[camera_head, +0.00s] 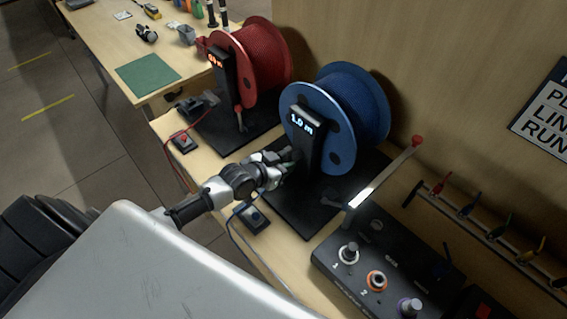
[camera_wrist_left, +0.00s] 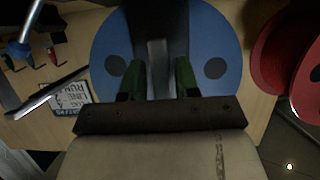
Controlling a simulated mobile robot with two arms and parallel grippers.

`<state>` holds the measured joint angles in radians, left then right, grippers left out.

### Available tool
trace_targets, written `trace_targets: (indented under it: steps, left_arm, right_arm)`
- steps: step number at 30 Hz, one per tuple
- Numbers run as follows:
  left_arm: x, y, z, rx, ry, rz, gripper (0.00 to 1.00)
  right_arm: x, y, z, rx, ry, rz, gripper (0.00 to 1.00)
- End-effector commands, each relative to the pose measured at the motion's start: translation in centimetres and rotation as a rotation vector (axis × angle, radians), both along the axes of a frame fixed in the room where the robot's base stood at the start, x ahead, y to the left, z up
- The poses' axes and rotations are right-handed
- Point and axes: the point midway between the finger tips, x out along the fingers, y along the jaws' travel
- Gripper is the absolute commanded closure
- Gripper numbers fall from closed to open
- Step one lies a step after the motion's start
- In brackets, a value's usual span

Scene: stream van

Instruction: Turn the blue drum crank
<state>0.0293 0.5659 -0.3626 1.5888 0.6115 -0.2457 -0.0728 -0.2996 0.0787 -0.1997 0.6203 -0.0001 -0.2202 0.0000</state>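The blue drum (camera_head: 352,115) stands upright on a black base, with a dark post reading "1.0 m" (camera_head: 306,128) at its front. It also fills the middle of the left wrist view (camera_wrist_left: 220,50). My left gripper (camera_head: 290,158) is low beside the post, on the drum's near side. In the left wrist view its two green-padded fingers (camera_wrist_left: 158,82) are apart, with a grey bar, apparently the crank handle (camera_wrist_left: 157,60), between them. I cannot tell whether the pads touch it. The rest of the crank is hidden by my gripper and the post. My right gripper is not in view.
A red drum (camera_head: 262,55) with its own post stands to the left. A lever with a red knob (camera_head: 416,141) and a pedal box with knobs (camera_head: 375,262) are at right. A small switch box (camera_head: 252,216) sits near my left wrist.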

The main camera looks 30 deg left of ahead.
Motion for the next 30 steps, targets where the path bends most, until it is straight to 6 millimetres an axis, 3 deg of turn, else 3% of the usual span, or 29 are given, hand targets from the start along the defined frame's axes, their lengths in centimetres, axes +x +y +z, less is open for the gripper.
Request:
trace_targets:
  steps: [3, 14, 24, 30]
  left_arm:
    - [0.0, 0.0, 0.0, 0.0, 0.0, 0.0, 0.55]
    - [-0.9, 0.3, 0.2, 0.001, 0.001, 0.001, 0.55]
    - [-6.6, 2.3, 2.6, 0.001, 0.003, -0.001, 0.55]
    - [-8.8, 3.1, 3.7, 0.001, 0.002, 0.0, 0.55]
  right_arm:
    - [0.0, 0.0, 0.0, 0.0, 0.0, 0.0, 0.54]
    - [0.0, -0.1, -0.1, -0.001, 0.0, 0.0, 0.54]
    - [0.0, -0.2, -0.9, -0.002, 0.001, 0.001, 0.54]
    - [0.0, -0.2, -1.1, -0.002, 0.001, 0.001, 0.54]
